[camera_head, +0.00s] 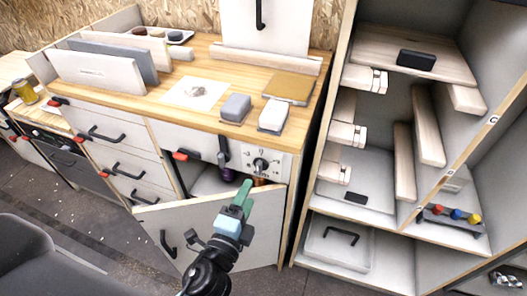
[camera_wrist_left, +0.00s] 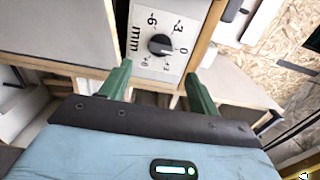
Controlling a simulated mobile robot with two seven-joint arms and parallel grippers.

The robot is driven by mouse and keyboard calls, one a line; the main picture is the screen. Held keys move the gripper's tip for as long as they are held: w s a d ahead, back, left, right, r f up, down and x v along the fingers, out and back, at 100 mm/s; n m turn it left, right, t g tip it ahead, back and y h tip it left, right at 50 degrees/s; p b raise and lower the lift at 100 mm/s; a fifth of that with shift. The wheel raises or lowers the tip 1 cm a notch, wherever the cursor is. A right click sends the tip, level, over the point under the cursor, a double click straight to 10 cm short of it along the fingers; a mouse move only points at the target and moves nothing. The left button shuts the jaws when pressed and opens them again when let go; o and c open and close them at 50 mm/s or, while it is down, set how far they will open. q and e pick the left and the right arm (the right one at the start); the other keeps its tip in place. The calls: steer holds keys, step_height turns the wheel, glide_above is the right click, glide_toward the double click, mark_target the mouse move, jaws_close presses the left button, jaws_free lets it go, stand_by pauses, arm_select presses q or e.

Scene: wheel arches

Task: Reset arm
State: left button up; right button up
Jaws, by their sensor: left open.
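My left gripper (camera_head: 241,196) is open and empty. It is in front of the wooden-topped cabinet, above a white cabinet door (camera_head: 205,228) that stands open. In the left wrist view its two green fingers (camera_wrist_left: 152,88) are spread apart, with the black dial (camera_wrist_left: 160,45) on its white panel seen beyond and between them. The dial also shows in the head view (camera_head: 261,163), just above and right of the gripper. My right gripper is not in view.
The worktop (camera_head: 186,63) holds a grey block (camera_head: 236,107), a white block (camera_head: 273,115) and a yellowish board (camera_head: 289,87). An open shelf unit (camera_head: 330,135) stands to the right. Dark floor (camera_head: 75,232) is clear at the front left.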

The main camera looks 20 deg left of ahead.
arm_select(q)
steer(key=shift+s+f, duration=0.1)
steer(key=s+a+f+n+g+p, duration=0.1)
steer(key=s+f+n+g+p, duration=0.2)
steer(key=s, duration=0.6)
steer(key=s+a+f+n+g+h+p, duration=0.1)
steer(key=s+a+f+n+g+p, duration=0.1)
steer(key=s+n, duration=0.6)
steer(key=s+a+f+n+g+p, duration=0.2)
steer(key=s+f+n+g+p, duration=0.2)
steer(key=s, duration=0.7)
steer(key=shift+f+n+p, duration=0.3)
steer(key=shift+f+n, duration=0.4)
steer(key=shift+f, duration=0.25)
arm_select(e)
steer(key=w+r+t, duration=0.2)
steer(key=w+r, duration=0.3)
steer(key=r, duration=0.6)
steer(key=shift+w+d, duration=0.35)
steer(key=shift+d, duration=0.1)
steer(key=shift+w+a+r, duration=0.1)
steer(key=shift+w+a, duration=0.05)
